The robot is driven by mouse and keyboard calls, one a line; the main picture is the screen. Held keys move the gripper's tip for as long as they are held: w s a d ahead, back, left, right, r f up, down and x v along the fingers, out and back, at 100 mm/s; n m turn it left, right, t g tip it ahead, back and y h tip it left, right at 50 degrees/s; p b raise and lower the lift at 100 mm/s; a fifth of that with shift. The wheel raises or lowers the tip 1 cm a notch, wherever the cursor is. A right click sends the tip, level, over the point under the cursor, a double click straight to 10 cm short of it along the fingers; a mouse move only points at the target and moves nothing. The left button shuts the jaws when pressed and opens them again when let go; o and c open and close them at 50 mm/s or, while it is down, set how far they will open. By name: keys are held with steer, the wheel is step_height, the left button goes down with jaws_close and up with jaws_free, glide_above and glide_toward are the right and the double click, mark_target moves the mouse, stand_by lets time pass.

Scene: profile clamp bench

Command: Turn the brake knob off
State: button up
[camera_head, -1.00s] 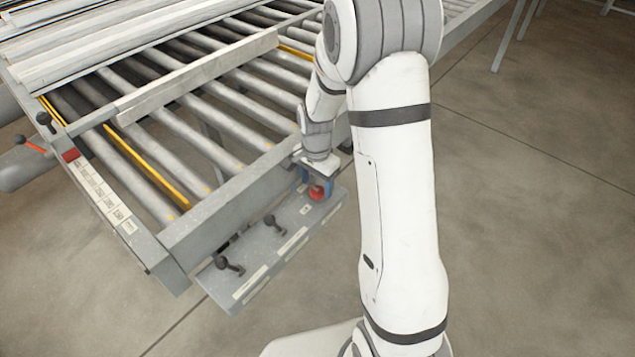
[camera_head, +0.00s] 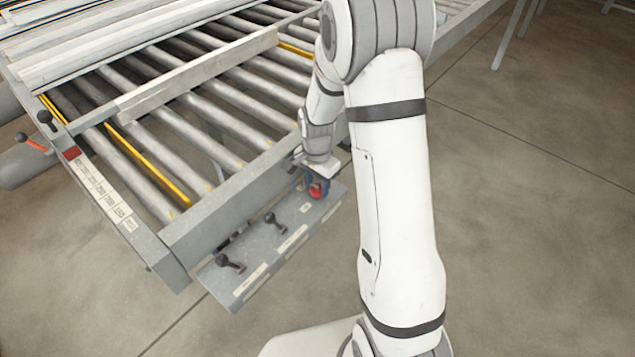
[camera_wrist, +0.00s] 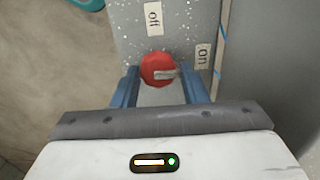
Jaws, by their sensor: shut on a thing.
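The brake knob is a round red knob (camera_wrist: 156,66) on a grey speckled panel (camera_wrist: 185,30). Its pale pointer mark points right in the wrist view, a little below the "on" label (camera_wrist: 203,56). The "off" label (camera_wrist: 154,18) is above the knob in that view. My gripper (camera_wrist: 160,82) is shut on the knob, with a blue finger on each side. In the head view, my gripper (camera_head: 310,184) is at the far right end of the panel (camera_head: 252,248), and the red knob (camera_head: 317,191) shows partly beneath it.
Two black-handled levers, one nearer the middle (camera_head: 275,222) and one at the near end (camera_head: 229,264), stand on the same panel. The roller table's grey frame (camera_head: 215,215) runs close behind it. Open floor (camera_head: 540,230) lies to the right.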

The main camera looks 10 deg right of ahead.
steer(key=shift+w, duration=0.1)
steer(key=shift+n+b, duration=1)
steer(key=shift+n, duration=0.3)
steer(key=n+b, duration=0.3)
steer(key=n, duration=0.3)
steer(key=shift+a, duration=0.1)
steer(key=n+b, duration=0.2)
steer(key=n, duration=0.2)
steer(key=shift+n, duration=0.4)
steer(key=n+b, duration=0.1)
steer(key=n, duration=0.3)
steer(key=shift+r, duration=0.1)
steer(key=shift+n, duration=0.4)
